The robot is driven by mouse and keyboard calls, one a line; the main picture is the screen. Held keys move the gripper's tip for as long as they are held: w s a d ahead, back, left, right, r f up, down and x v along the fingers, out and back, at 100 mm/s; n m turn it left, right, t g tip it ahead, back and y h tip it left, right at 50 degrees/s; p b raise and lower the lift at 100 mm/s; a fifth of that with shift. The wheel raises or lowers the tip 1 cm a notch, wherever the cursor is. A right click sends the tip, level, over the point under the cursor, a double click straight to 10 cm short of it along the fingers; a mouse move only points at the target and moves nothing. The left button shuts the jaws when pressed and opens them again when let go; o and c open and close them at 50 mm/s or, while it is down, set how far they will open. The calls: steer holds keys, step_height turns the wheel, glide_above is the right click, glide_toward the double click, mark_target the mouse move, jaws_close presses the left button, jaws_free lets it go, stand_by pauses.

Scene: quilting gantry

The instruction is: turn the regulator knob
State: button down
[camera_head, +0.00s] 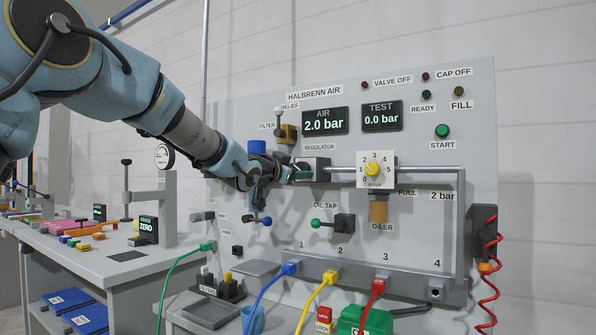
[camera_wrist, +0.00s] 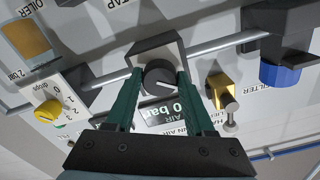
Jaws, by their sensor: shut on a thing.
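The regulator is a boxy block (camera_head: 318,170) on the panel's pipe, under the REGULATOR label. Its dark round knob (camera_wrist: 160,80) has a light pointer line and faces my gripper in the wrist view. My gripper (camera_head: 293,176) reaches in from the left, and its two green fingers (camera_wrist: 160,86) are closed on either side of the knob. In the head view the gripper hides most of the knob. The AIR display (camera_head: 325,121) reads 2.0 bar. The TEST display (camera_head: 382,117) reads 0.0 bar.
The yellow oiler dial (camera_head: 373,169) is right of the regulator. A brass relief part (camera_head: 287,134) is above my gripper, with a blue filter cap (camera_head: 257,147) to its left. The green-tipped oil tap (camera_head: 343,223) sits below. Coloured hoses hang from the lower manifold.

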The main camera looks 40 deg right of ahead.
steer(key=shift+f, duration=0.1)
steer(key=shift+c, duration=1.3)
jaws_free()
steer(key=b+v, duration=0.2)
steer(key=v, duration=0.8)
steer(key=shift+a, duration=0.4)
